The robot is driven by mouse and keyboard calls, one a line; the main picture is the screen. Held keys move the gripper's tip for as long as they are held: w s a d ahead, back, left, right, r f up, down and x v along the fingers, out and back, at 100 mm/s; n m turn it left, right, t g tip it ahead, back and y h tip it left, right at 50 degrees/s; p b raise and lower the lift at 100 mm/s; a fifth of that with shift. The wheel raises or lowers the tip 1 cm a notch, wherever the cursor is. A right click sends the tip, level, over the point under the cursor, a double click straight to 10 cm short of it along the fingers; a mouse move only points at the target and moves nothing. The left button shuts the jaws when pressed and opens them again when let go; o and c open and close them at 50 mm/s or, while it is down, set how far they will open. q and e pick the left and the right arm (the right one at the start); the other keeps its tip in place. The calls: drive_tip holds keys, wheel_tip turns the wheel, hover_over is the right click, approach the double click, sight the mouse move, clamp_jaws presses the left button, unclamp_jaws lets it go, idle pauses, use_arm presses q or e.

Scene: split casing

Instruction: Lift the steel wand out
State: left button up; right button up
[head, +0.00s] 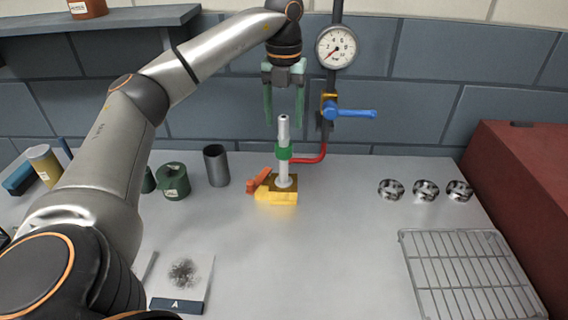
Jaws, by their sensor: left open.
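The steel wand (283,133) stands upright in a yellow block (278,196) on the grey bench. A green band (284,153) sits around its lower half. An orange lever (259,181) sticks out at the block's left side. My left gripper (284,112) points down, its green fingers open and empty. In the picture the wand's top shows between the fingertips; I cannot tell whether the fingers are around it or behind it. The wand's foot is hidden in the block. My right gripper is out of view.
Behind the wand are a gauge (335,47), a blue valve handle (352,113) and a red pipe (312,156). A dark cup (216,166) and green spool (173,181) stand left. Metal rings (426,190), a wire rack (470,272) and red box (522,185) are right. The front middle is clear.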

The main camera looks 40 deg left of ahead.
sight(284, 133)
use_arm(q)
drive_tip(key=f, duration=0.5)
drive_tip(key=shift+w+a+f+p, duration=0.1)
drive_tip(key=shift+a+f+p, duration=0.1)
drive_tip(key=shift+p, duration=0.15)
drive_tip(key=shift+r, duration=0.1)
clamp_jaws()
